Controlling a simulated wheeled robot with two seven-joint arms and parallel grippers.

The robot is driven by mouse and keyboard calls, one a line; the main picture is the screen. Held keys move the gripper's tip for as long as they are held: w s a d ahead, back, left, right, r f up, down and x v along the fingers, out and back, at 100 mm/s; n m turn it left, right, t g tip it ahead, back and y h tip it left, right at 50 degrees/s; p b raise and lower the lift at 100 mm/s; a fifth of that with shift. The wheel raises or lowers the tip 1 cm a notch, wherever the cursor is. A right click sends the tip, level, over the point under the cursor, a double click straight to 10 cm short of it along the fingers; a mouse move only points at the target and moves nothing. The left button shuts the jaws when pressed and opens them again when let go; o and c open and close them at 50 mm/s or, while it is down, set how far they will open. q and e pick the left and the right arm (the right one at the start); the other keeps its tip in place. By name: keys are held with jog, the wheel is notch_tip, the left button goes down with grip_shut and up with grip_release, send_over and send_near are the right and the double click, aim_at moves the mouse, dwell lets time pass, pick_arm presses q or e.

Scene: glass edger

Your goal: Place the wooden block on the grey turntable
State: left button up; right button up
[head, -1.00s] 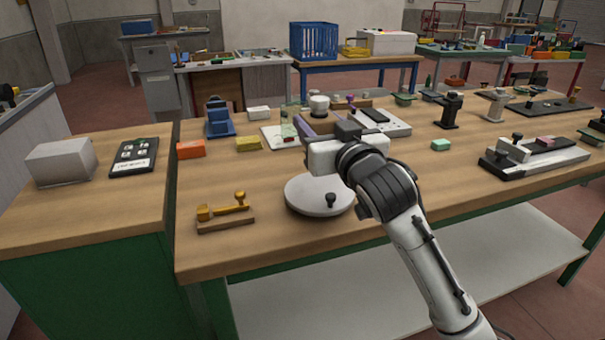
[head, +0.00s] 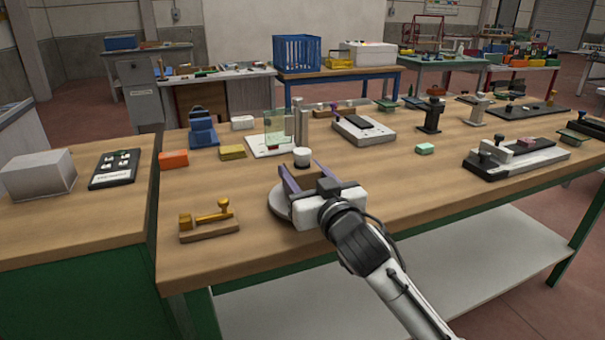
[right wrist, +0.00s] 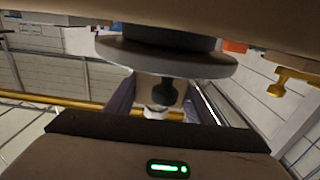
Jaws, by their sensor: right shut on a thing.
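The grey turntable (head: 279,206) is a round disc near the front edge of the bench, partly covered by my right gripper (head: 303,174). My right gripper is shut on the wooden block (right wrist: 148,92), a pale beige piece between the purple fingers, partly behind the knob. A white cap (head: 302,153) at the block shows between the fingertips in the head view. The block is over or just beyond the disc; I cannot tell whether they touch. My left gripper is not in view.
A brass-coloured fixture (head: 208,221) stands left of the turntable. Orange (head: 173,159) and yellow (head: 232,152) blocks, a glass pane (head: 275,128) and a white device (head: 364,130) lie behind. Bench space right of the gripper is clear up to a black-and-white fixture (head: 515,157).

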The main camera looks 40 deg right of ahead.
jog(key=shift+f, duration=0.15)
jog(key=o, duration=1.2)
jog(key=shift+c, duration=0.2)
jog(key=shift+s, duration=0.1)
jog(key=v, duration=1.1)
jog(key=shift+s+a+r+p, duration=0.2)
jog(key=shift+s+p, duration=0.1)
jog(key=shift+s, duration=0.1)
